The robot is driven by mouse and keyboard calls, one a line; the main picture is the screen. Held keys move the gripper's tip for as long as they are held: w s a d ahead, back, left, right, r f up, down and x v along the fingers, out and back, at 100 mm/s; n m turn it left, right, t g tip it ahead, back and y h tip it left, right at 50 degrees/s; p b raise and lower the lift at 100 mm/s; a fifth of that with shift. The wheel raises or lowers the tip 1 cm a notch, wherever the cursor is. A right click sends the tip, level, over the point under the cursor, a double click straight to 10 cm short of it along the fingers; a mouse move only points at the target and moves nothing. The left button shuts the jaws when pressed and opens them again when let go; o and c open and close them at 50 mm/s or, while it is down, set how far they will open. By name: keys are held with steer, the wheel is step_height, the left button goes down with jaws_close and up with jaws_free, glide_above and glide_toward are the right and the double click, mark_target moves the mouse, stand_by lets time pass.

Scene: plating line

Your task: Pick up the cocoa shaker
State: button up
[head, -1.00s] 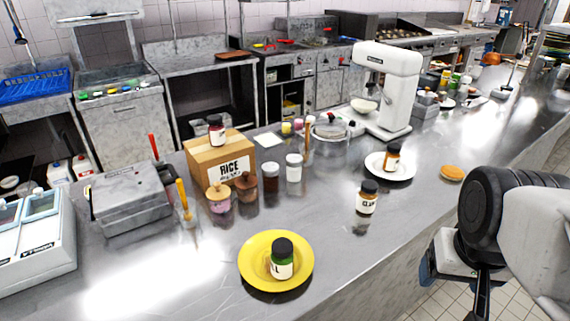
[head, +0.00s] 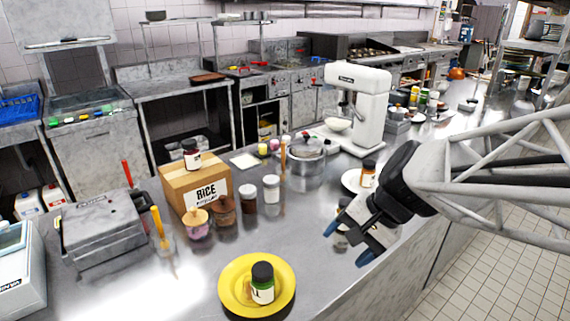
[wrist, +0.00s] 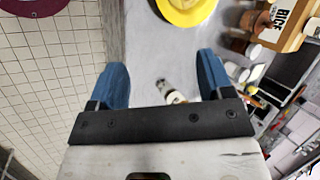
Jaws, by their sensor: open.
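A dark brown jar with a white lid (head: 248,198) stands upright on the steel counter in front of the rice box; it looks like the cocoa shaker, though no label is readable. A white jar with a pale lid (head: 271,188) stands just right of it. My gripper (head: 348,243) is open and empty, pointing down over the counter's front edge, right of and well apart from the brown jar. A labelled bottle (wrist: 172,92) shows between the blue fingers in the wrist view, partly hidden by the gripper body; my gripper mostly covers it in the head view.
A yellow plate (head: 228,299) holds a green-labelled jar (head: 262,283). The rice box (head: 172,183) carries another jar. A pot (head: 308,162) and a white mixer (head: 370,105) stand behind. Counter between plate and jars is clear.

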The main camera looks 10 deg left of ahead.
steer(key=w+a+f+m+y, duration=0.3)
steer(key=w+a+m+y, duration=0.45)
steer(key=w+a, duration=0.8)
steer(key=m+t+y, duration=0.3)
steer(key=m+t, duration=0.4)
steer(key=m, duration=0.3)
glide_above(255, 201)
steer(key=v, duration=0.4)
step_height(255, 201, down, 7)
steer(key=shift+d, duration=0.25)
step_height(255, 201, down, 8)
steer(key=shift+r, duration=0.1)
steer(key=shift+w+a, duration=0.3)
steer(key=shift+a, duration=0.25)
steer(key=shift+a, duration=0.15)
steer(key=shift+x, duration=3.05)
